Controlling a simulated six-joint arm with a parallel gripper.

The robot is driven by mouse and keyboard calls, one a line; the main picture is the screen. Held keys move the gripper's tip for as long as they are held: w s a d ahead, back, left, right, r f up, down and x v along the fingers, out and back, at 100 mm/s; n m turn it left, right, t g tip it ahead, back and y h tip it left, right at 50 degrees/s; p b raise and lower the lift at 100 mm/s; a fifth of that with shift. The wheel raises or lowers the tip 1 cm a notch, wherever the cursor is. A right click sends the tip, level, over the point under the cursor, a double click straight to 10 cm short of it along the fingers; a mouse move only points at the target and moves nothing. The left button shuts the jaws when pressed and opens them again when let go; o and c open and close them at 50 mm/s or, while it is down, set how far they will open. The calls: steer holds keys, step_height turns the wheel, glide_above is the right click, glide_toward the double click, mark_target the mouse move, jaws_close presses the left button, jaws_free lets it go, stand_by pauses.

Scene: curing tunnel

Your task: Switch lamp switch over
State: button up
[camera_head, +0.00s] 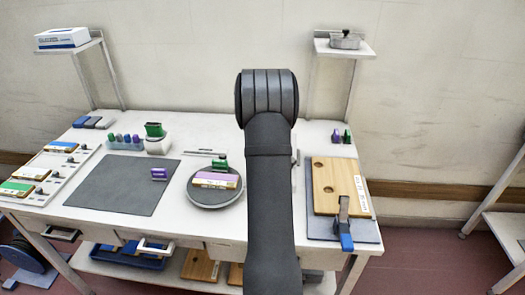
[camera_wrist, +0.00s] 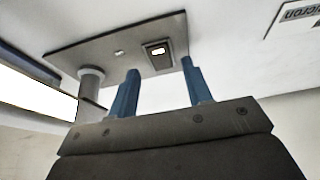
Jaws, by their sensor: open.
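In the wrist view a grey panel (camera_wrist: 90,53) carries a small rocker-like switch (camera_wrist: 158,52) in a dark frame with a bright white patch; I take it to be the lamp switch. Which way it is set cannot be told. A round post or knob (camera_wrist: 91,82) stands on the panel to its left. A bright lamp-like strip (camera_wrist: 35,95) shows at the left edge. My gripper (camera_wrist: 160,67) is open and empty, its two blue fingers apart and pointing toward the panel, one on each side of the switch in the picture. Contact cannot be told. In the head view my arm hides the gripper and the switch.
The white table (camera_head: 165,205) holds a dark mat (camera_head: 122,185), a round turntable (camera_head: 215,198) with blocks, and a wooden board (camera_head: 335,183) with a blue-handled clamp (camera_head: 345,232). A raised shelf (camera_head: 340,50) stands at the back right. A labelled surface (camera_wrist: 295,18) shows at the wrist view's upper right.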

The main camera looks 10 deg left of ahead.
steer(key=shift+x, duration=1.35)
steer(key=shift+c, duration=0.3)
steer(key=c, duration=0.9)
steer(key=shift+w+r+g, duration=0.1)
steer(key=shift+w+g, duration=0.1)
steer(key=shift+g, duration=0.5)
steer(key=shift+w+g, duration=0.25)
steer(key=shift+g, duration=0.45)
steer(key=o, duration=1)
steer(key=shift+c, duration=0.2)
